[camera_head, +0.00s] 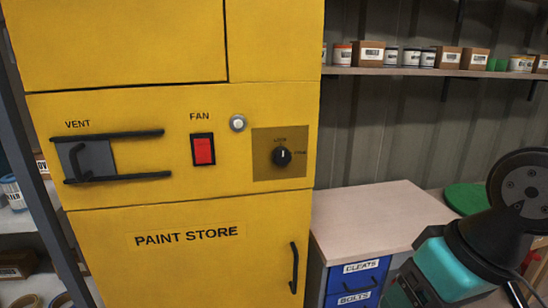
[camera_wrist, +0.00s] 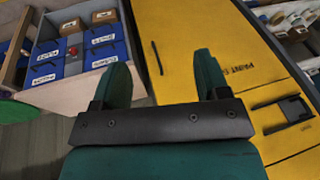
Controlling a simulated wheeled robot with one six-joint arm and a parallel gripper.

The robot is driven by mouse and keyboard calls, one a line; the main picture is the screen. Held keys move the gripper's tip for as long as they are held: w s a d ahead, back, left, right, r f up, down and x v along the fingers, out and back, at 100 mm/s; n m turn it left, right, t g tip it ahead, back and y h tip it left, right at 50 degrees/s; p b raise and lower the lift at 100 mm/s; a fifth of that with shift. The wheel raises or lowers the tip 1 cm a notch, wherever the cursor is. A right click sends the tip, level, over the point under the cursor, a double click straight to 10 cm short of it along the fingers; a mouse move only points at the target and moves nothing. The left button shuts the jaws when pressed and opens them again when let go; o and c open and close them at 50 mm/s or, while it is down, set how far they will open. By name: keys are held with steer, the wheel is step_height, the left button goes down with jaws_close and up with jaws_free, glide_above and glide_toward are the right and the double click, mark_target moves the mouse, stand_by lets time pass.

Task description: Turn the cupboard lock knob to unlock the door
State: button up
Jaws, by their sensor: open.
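The yellow paint store cupboard (camera_head: 100,215) stands at the left in the head view and on the right in the wrist view (camera_wrist: 215,60). Its black lock knob (camera_head: 282,156) sits on a darker square plate marked "LOCK" above it, with a second mark at its right. The knob's white pointer line stands upright, toward "LOCK". The lower door looks closed, with a black handle (camera_head: 294,267). My gripper (camera_wrist: 165,75) is open and empty in the wrist view, apart from the cupboard. The knob cannot be made out in the wrist view.
A red fan switch (camera_head: 203,149), a round silver button (camera_head: 238,123) and a vent slider (camera_head: 88,158) share the panel. A bench (camera_head: 370,215) with blue drawers (camera_head: 356,282) stands right of the cupboard. A shelf (camera_head: 430,72) holds cans and boxes.

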steer(key=w+f+m+t+h+b, duration=0.15)
steer(key=w+f+m+t, duration=0.25)
steer(key=w, duration=0.5)
steer(key=t+y, duration=0.2)
steer(key=t, duration=1)
glide_toward(283, 158)
steer(key=p+x, duration=0.8)
steer(key=shift+r, duration=0.25)
steer(key=shift+w+a+f, duration=0.1)
steer(key=shift+w+f, duration=0.1)
steer(key=shift+w, duration=0.5)
steer(key=shift+c, duration=0.4)
steer(key=c, duration=0.8)
steer(key=shift+c, duration=0.2)
